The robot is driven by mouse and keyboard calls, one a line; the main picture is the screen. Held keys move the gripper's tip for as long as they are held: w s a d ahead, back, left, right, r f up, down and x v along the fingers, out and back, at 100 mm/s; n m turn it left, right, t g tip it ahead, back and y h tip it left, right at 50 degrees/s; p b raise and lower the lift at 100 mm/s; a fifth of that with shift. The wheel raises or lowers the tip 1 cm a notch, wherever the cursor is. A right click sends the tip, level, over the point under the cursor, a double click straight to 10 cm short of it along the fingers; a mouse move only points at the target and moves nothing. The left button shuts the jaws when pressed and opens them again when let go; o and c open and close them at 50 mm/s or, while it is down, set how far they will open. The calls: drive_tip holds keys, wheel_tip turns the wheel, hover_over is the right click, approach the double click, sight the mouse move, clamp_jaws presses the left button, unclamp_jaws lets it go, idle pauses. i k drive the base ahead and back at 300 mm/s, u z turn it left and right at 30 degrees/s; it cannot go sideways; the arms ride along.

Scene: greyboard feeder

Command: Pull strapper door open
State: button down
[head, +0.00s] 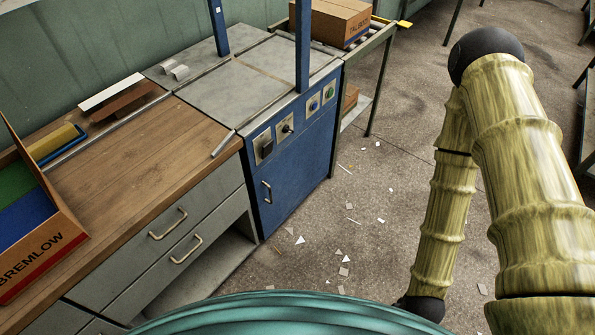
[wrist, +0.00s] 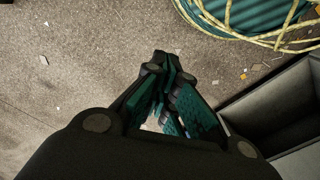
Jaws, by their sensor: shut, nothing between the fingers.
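The strapper is a blue cabinet with a grey top. Its blue door (head: 294,172) is on the front, with a metal handle (head: 266,192) at the door's left side. The door looks closed. My gripper (wrist: 165,70) shows in the wrist view, its dark and teal fingers together with nothing between them, over the bare floor. In the head view my arm comes down at the right and the gripper is hidden below the frame's visible part. The handle does not show in the wrist view, and the gripper is apart from it.
A wooden-topped bench (head: 130,170) with grey drawers (head: 180,225) adjoins the strapper's left. A printed carton (head: 40,225) sits on the bench. Another box (head: 330,20) lies on a roller table behind. Paper scraps litter the floor (head: 340,235), which is otherwise free before the door.

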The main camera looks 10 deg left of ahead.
sight(279, 185)
drive_tip(key=k, duration=1.3)
drive_tip(key=u, duration=0.7)
drive_tip(key=i, duration=1.2)
drive_tip(key=z, duration=0.55)
